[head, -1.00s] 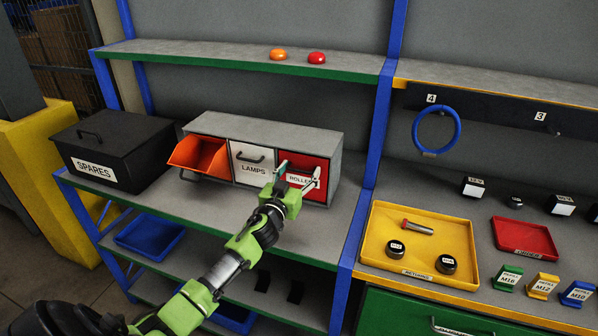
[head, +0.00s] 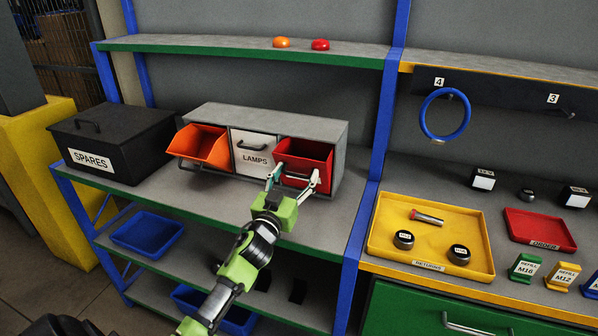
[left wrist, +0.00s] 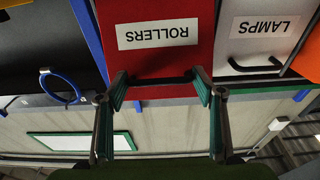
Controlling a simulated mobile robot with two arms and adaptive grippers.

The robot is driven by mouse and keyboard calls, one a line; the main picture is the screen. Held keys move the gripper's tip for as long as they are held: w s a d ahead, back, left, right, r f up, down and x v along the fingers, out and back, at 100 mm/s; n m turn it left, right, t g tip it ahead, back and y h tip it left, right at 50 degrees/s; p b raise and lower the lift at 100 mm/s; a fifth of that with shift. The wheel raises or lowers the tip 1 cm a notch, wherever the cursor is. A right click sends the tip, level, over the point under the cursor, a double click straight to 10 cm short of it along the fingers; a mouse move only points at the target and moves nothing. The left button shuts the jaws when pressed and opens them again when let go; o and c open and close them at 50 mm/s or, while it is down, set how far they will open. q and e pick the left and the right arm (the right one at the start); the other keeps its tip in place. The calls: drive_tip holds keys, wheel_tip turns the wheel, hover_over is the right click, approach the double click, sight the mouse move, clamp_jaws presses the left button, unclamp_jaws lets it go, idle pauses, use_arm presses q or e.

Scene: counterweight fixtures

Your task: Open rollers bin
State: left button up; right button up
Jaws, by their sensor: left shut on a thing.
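The rollers bin (head: 306,152) is the red bin at the right end of a grey three-bin cabinet (head: 275,120). It is tilted out with its dark inside showing. In the left wrist view its red front (left wrist: 170,62) has an upside-down ROLLERS label and a dark handle (left wrist: 155,82). My left gripper (head: 294,180) is at the bin's front, shut on the handle, with fingers toward the handle's two ends in the left wrist view (left wrist: 160,88). My right gripper is not in view.
The white LAMPS bin (head: 254,150) beside it is closed, and the orange bin (head: 203,146) is tilted open. A black SPARES box (head: 105,140) stands left. A blue post (head: 372,150) rises right of the cabinet. Free shelf lies in front of the cabinet.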

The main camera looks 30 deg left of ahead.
use_arm(q)
drive_tip(key=shift+s+d+f+b, duration=0.1)
drive_tip(key=shift+s+f+b, duration=0.1)
drive_tip(key=shift+s+f, duration=0.55)
drive_tip(key=shift+s+d+f+b, duration=0.15)
drive_tip(key=shift+s+f, duration=0.3)
drive_tip(key=shift+f, duration=0.45)
drive_tip(key=o, duration=1.3)
drive_tip(key=shift+c, duration=0.2)
drive_tip(key=shift+w+a, duration=0.1)
drive_tip(key=shift+w, duration=0.2)
drive_tip(key=shift+s, duration=0.15)
drive_tip(key=v, duration=1.1)
drive_tip(key=shift+s, duration=0.3)
drive_tip(key=shift+f, duration=0.15)
